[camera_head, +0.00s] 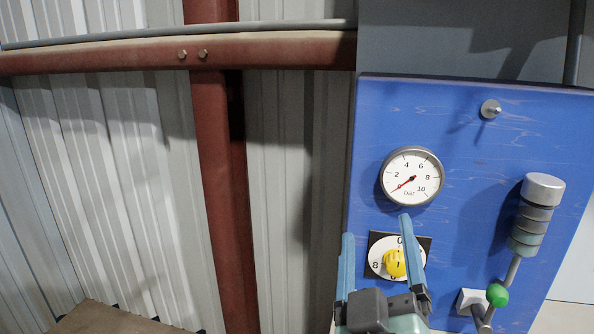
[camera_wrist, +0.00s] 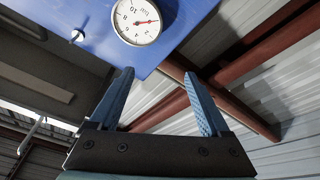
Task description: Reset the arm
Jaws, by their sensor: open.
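My gripper (camera_head: 376,228) is in the head view at the lower right, in front of the blue panel (camera_head: 445,125). Its two blue fingers are spread apart with nothing between them. In the wrist view my gripper (camera_wrist: 159,73) is also open and empty, the fingers pointing up the picture. The yellow knob (camera_head: 395,263) on its white numbered dial shows between and behind the fingers in the head view, partly covered by the right finger. I cannot tell whether the gripper touches it.
A round gauge (camera_head: 412,177), its red needle near zero, is on the panel above the gripper. A lever with a green knob (camera_head: 497,295) and a grey stacked cylinder (camera_head: 534,215) stand to the right. A red post (camera_head: 220,190) and corrugated wall are left; space before them looks free.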

